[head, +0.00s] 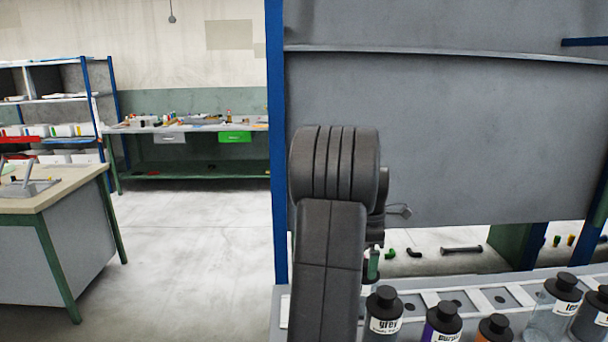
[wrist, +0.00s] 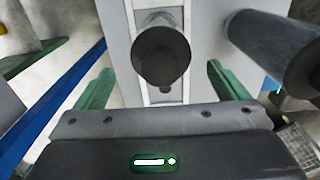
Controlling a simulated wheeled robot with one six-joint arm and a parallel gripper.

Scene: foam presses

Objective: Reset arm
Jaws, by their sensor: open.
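My gripper (wrist: 160,82) is open in the wrist view, with its two green fingers spread wide apart. A dark round bottle top (wrist: 162,55) shows between and beyond the fingers, with clear gaps on both sides and no finger touching it. In the head view my dark arm stands upright in the middle and hides most of the gripper. Only a green finger (head: 373,263) shows past the arm's right side, low over the bottle shelf. I cannot tell which labelled bottle is the one in the wrist view.
A shelf (head: 462,294) with holes carries a bottle labelled grey (head: 383,325), a purple one (head: 441,328), an orange one (head: 494,330) and clear ones (head: 552,312). A grey panel (head: 450,140) stands behind. A workbench (head: 60,188) stands left, with open floor (head: 200,230) between.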

